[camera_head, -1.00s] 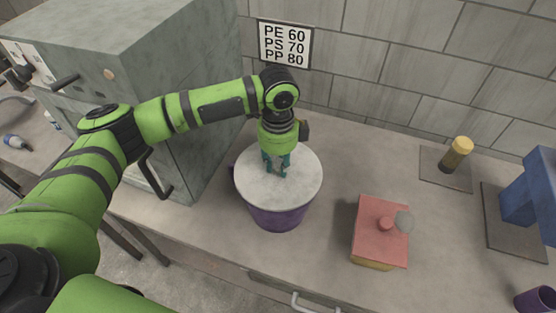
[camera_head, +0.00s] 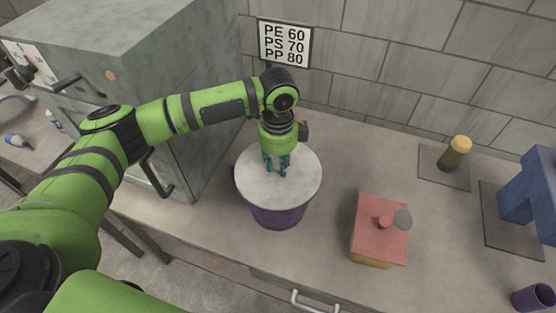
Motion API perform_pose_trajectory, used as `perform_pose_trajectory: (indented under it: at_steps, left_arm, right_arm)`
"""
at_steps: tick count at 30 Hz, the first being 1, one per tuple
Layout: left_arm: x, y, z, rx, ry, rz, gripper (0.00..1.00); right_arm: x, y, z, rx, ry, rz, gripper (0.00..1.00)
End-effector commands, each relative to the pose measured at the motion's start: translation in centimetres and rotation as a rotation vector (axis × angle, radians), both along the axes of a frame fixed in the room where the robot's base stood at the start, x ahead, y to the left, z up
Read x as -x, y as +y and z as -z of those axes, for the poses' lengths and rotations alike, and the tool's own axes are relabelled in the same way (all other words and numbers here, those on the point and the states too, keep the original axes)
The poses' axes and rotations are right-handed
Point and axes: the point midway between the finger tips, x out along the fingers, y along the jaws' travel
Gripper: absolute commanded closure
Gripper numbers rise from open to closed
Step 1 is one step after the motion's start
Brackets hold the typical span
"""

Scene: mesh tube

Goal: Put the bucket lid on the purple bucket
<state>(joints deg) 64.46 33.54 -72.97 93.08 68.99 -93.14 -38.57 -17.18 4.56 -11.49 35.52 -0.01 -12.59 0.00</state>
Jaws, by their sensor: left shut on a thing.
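The purple bucket (camera_head: 277,217) stands upright on the bench, in the middle of the head view. The round pale grey bucket lid (camera_head: 300,187) lies across its top and hides the bucket's opening. The lid looks about level, and I cannot tell whether it is fully seated on the rim. My left gripper (camera_head: 276,170) points down at the lid's middle from above. Its teal fingers are shut on the lid's handle, which the fingers mostly hide. My right gripper is not in view.
A red-lidded box (camera_head: 378,243) with a knob stands right of the bucket. A grey cabinet (camera_head: 205,110) is close on the left. A yellow-topped cylinder (camera_head: 456,153), a blue device (camera_head: 530,195) and a purple cup (camera_head: 533,298) are at the right. A tiled wall is behind.

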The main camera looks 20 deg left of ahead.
Motion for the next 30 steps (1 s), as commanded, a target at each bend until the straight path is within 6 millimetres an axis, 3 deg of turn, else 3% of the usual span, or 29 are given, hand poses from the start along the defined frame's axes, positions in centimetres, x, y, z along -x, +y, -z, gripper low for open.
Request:
perform_pose_trajectory:
  at_steps: [6, 7, 9, 16, 19, 30]
  left_arm:
    - [-0.01, 0.00, 0.00, 0.000, 0.000, 0.000, 1.00]
    - [0.00, 0.00, 0.00, 0.000, 0.000, 0.000, 0.65]
    - [-0.01, 0.00, -0.01, 0.000, 0.000, 0.000, 0.45]
    - [-0.01, 0.01, -0.01, 0.000, 0.000, 0.000, 0.45]
    - [0.00, 0.01, 0.00, 0.000, 0.000, 0.000, 0.21]
    - [0.00, 0.02, -0.10, 0.000, 0.000, 0.000, 0.21]
  right_arm:
    - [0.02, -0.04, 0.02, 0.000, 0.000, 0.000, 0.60]
    - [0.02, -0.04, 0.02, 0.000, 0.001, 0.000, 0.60]
    - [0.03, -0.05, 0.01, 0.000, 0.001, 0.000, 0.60]
    - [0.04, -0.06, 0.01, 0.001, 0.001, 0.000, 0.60]
    - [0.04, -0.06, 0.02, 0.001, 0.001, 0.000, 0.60]
    - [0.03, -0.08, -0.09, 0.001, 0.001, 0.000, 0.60]
